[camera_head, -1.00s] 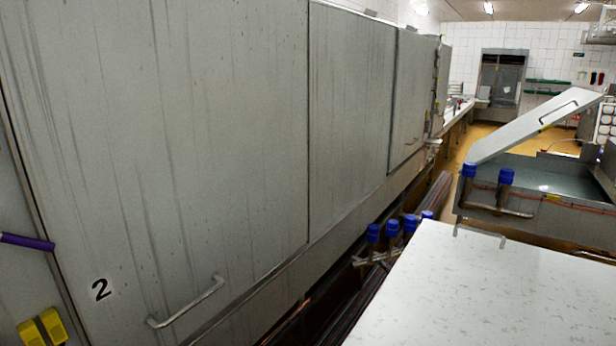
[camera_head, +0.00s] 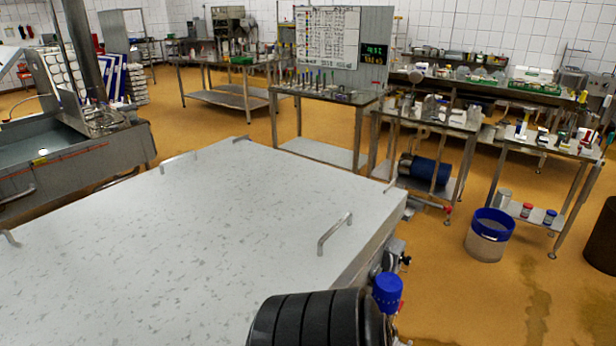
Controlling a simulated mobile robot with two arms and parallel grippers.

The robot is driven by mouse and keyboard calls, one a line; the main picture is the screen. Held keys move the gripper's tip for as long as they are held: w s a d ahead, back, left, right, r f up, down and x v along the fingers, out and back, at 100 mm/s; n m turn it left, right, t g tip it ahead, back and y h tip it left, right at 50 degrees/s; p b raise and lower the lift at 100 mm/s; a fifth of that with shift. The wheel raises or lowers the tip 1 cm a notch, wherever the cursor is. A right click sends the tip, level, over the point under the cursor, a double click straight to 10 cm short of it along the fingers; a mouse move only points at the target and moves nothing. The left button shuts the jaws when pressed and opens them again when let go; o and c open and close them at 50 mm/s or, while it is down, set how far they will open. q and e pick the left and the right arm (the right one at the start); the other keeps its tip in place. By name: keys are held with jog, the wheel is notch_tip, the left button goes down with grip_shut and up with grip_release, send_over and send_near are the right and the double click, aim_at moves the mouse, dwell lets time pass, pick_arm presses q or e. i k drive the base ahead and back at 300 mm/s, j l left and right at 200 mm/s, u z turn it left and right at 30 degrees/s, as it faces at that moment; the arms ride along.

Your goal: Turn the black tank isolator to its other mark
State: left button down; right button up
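A small black knob (camera_head: 405,260) shows at the side of the grey-white lidded tank (camera_head: 190,240), near its right corner. It may be the black isolator; it is too small for me to read any mark or its setting. A blue cap or handle (camera_head: 388,292) is just in front of it, low by the tank's side. A large black ribbed cylinder (camera_head: 315,322) at the bottom edge hides part of the tank's near side; I cannot tell what it is. Neither of my grippers is recognisable in view.
Steel tables (camera_head: 330,95) with tools stand along the back, with a whiteboard (camera_head: 328,38) above. A white bucket with a blue rim (camera_head: 488,240) stands on the orange floor to the right. An open vat (camera_head: 130,150) is at the left.

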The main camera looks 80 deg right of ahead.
aim_at(407, 261)
jog(key=z, duration=3.4)
